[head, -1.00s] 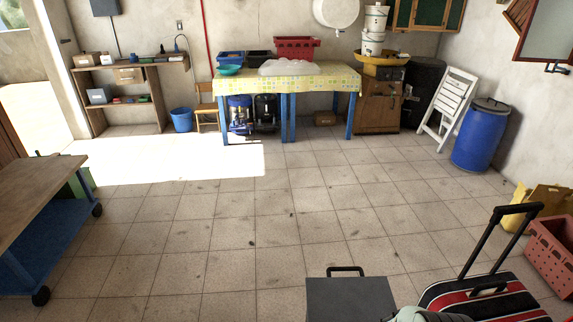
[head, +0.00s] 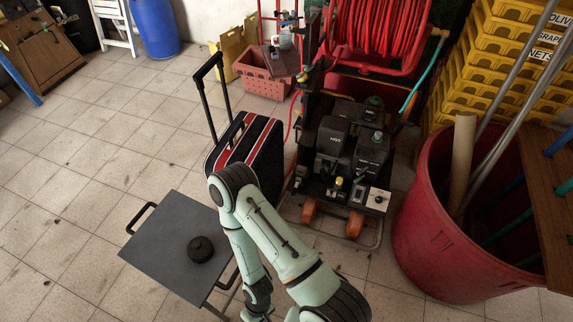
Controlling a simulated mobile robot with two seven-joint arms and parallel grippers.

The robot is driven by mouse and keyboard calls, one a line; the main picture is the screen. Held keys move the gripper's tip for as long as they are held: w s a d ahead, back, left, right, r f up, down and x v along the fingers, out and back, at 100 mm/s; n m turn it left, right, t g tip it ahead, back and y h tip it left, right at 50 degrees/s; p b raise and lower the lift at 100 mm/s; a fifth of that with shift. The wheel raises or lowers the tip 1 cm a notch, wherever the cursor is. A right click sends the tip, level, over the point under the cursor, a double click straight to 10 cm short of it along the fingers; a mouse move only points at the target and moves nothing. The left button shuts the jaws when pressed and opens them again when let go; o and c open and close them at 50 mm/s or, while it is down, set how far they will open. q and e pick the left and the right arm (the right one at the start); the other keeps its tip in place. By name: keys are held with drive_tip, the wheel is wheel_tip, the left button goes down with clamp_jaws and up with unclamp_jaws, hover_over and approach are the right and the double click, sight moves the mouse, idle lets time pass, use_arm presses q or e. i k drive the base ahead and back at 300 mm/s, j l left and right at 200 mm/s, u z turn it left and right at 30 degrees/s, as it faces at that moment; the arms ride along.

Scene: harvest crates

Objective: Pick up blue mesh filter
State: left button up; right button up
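I cannot make out a blue mesh filter in the head view. A small blue item (head: 288,17) sits at the top, above a pale bottle by the red hose reel, but it is too small to identify. One pale green arm of mine rises from the bottom edge, bends at its elbow and drops back toward the bottom edge. Its gripper is not visible. My other arm and gripper are out of view.
A grey flat-topped cart (head: 170,240) carries a round black object (head: 201,249). A striped suitcase (head: 250,150), a black machine (head: 345,150), a large red bin (head: 430,240) and yellow crates (head: 480,75) crowd the right. Open tiled floor lies left.

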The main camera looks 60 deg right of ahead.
sight(302, 171)
drive_tip(key=z, duration=2.4)
drive_tip(key=i+l, duration=0.6)
drive_tip(key=i, duration=0.15)
drive_tip(key=i+l+u, duration=0.25)
drive_tip(key=u, duration=0.15)
drive_tip(key=i+l+u, duration=0.25)
drive_tip(key=u, duration=0.15)
drive_tip(key=l+u, duration=0.1)
drive_tip(key=u, duration=1.15)
